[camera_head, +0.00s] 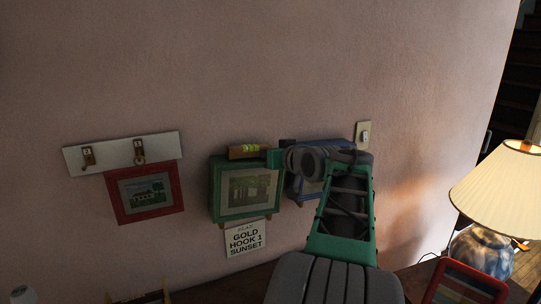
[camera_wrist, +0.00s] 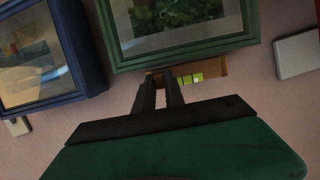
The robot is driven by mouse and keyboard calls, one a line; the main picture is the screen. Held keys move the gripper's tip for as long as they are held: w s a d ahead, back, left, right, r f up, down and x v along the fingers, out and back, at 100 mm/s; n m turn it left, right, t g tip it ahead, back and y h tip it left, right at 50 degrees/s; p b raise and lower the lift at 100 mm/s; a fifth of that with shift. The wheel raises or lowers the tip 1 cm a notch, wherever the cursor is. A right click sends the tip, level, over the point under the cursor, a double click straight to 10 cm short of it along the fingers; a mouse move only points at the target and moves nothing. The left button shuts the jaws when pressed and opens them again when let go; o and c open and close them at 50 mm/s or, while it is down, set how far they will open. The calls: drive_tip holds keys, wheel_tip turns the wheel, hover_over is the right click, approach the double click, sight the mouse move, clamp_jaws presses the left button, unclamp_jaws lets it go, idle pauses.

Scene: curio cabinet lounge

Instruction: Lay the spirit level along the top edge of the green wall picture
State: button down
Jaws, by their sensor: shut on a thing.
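The spirit level (camera_head: 249,151) is a short wooden bar with a yellow-green vial. It runs along the top edge of the green wall picture (camera_head: 214,190), close against it and roughly parallel; I cannot tell if its weight rests on the frame. My gripper (camera_wrist: 161,80) is shut on the level, near one end. In the wrist view, which looks turned over, the level (camera_wrist: 213,69) lies beside the green frame (camera_wrist: 190,45). In the head view my arm comes in from the right, and the jaws are mostly hidden.
A blue picture (camera_head: 306,185) hangs just right, partly behind my arm. A red picture (camera_head: 172,181) hangs left under a white hook board (camera_head: 118,152). A sign (camera_head: 246,239) is below the green picture. A light switch (camera_head: 364,135) and lit lamp (camera_head: 500,190) are right. The wall above is clear.

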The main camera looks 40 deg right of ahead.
drive_tip(key=shift+f, duration=0.15)
drive_tip(key=c, duration=1.3)
unclamp_jaws()
drive_tip(key=shift+c, duration=0.2)
drive_tip(key=shift+s, duration=0.1)
